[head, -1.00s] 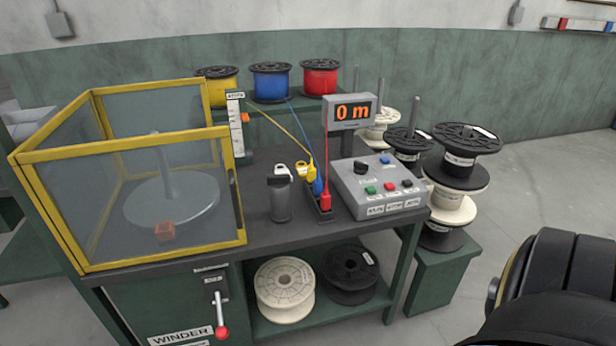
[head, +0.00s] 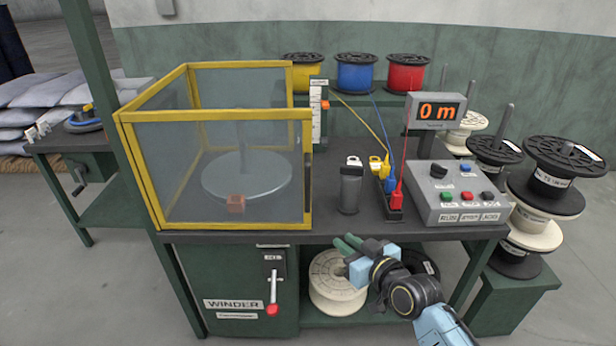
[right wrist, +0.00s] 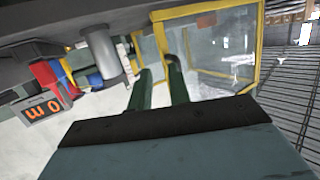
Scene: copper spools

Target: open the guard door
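The guard is a clear box with yellow frame bars on the winder bench. Its front panel, the guard door (head: 225,170), stands shut in line with the side panels. It also shows in the right wrist view (right wrist: 210,45). Behind it are a round grey plate (head: 247,178) and a small brown block (head: 236,204). My right gripper (head: 346,244) is in front of the bench's front edge, right of and below the door, touching nothing. Its two green fingers (right wrist: 160,80) are apart and empty. My left gripper is in neither view.
A dark canister (head: 349,190) stands right of the guard, beside colored plugs and a control box (head: 458,195). A red-knobbed lever (head: 272,309) is on the cabinet front below. Spools sit on the lower shelf.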

